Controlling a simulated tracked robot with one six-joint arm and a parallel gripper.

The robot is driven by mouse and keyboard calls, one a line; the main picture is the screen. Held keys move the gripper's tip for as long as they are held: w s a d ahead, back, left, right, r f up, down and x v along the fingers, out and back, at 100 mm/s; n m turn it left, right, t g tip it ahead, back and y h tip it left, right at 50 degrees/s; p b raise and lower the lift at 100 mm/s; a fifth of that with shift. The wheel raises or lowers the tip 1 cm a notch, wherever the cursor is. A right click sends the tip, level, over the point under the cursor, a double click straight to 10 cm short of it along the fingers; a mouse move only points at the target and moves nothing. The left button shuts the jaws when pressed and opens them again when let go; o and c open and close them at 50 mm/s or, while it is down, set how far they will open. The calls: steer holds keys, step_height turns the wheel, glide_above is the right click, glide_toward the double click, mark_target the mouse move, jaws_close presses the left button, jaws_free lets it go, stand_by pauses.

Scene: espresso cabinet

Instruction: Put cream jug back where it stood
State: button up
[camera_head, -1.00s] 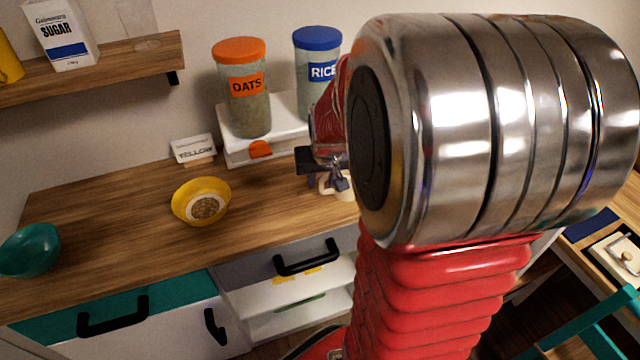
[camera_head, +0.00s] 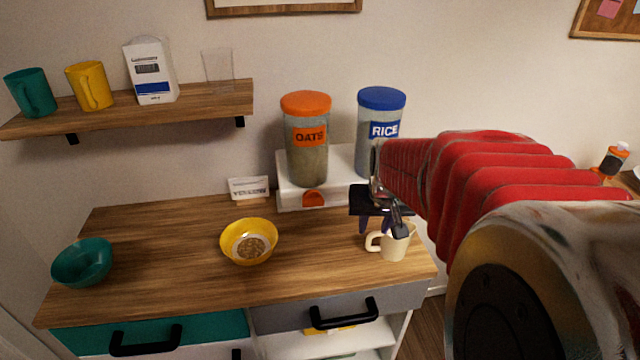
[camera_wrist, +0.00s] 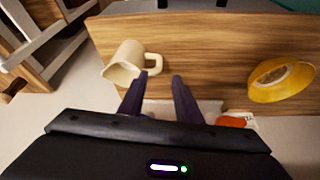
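The cream jug (camera_head: 397,245) stands upright on the wooden counter top near its right end, handle to the left in the head view. In the wrist view the cream jug (camera_wrist: 122,62) is at upper left, its handle pointing towards the space ahead of the fingers. My gripper (camera_head: 382,226) is just above and behind the jug in the head view. In the wrist view the fingers of my gripper (camera_wrist: 158,86) are apart with nothing between them. The left finger's tip is close to the jug's handle; I cannot tell if they touch.
A yellow bowl (camera_head: 230,248) with brown contents and a teal bowl (camera_head: 80,265) stand left on the counter. Oats (camera_head: 308,150) and rice (camera_head: 373,155) jars stand on a white box (camera_head: 290,192) behind. A shelf (camera_head: 190,107) holds mugs. The middle front counter is clear.

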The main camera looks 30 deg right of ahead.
steer(key=s+a+r+n, duration=0.2)
steer(key=s+a, duration=0.1)
steer(key=a, duration=0.4)
steer(key=s+a+r+n+t+y, duration=0.1)
steer(key=s+a+r, duration=0.1)
steer(key=s+a, duration=0.2)
steer(key=s+a+r+n+y, duration=0.1)
steer(key=s+a, duration=0.3)
steer(key=a, duration=0.6)
steer(key=shift+s+r+n+t, duration=0.2)
steer(key=shift+r+n+t, duration=0.1)
steer(key=shift+r+n, duration=0.45)
steer(key=shift+a+f, duration=0.1)
